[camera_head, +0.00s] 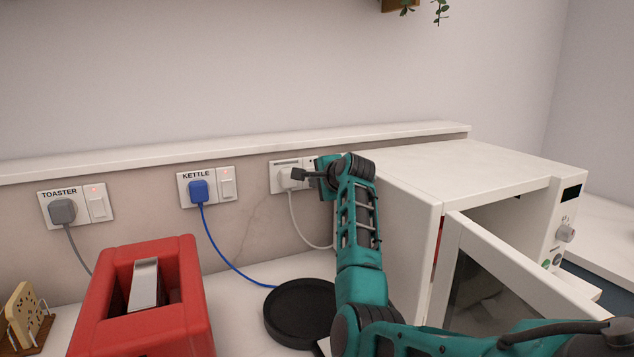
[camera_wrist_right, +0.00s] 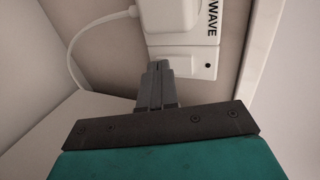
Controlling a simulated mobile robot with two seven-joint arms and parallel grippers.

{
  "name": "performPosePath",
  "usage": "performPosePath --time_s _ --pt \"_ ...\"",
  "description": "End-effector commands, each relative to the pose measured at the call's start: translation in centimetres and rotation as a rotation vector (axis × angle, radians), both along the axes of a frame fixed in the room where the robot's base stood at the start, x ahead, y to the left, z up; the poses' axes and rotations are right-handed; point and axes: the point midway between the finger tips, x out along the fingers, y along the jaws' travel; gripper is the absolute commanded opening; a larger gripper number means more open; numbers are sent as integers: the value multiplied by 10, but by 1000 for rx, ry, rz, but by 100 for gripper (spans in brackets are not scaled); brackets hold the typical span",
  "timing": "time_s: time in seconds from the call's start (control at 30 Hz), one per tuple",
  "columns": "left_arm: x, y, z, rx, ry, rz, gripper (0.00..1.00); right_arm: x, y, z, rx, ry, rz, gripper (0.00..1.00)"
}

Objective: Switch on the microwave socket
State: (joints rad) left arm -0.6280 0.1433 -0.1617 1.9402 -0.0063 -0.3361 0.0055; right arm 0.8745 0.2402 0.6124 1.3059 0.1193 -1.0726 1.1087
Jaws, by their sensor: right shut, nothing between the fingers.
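The microwave socket (camera_head: 285,163) is a white wall plate, third from the left, partly hidden by my right arm. In the wrist view its plate (camera_wrist_right: 208,57) carries letters ending in "WAVE" and a dark indicator dot. A white plug (camera_wrist_right: 178,14) with a white cord sits in it. The switch (camera_wrist_right: 178,53) is beside the plug, partly behind my fingertips. My right gripper (camera_wrist_right: 158,72) is shut and empty, its fingertips at the switch; I cannot tell whether they touch. It also shows in the head view (camera_head: 299,174). My left gripper is out of view.
The microwave (camera_head: 470,166) stands right of the socket, door (camera_head: 520,270) open. The toaster socket (camera_head: 78,221) and kettle socket (camera_head: 213,199) have lit red dots. A red toaster (camera_head: 190,290) and black round base (camera_head: 298,312) are on the counter. A ledge (camera_head: 240,147) runs above.

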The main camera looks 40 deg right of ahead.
Motion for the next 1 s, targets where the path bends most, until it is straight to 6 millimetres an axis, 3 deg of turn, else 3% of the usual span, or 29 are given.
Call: performPosePath --time_s 0.27,0.63,0.73,1.0 --pt "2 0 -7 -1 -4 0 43 1 0 -4 -6 -21 1 0" --pt "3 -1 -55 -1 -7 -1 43 8 -2 -11 -76 -244 1 0" --pt "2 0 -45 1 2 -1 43 9 -3 -3 -84 -268 -1 0" --pt "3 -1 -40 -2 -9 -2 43 10 -3 -7 -84 -268 -1 0"
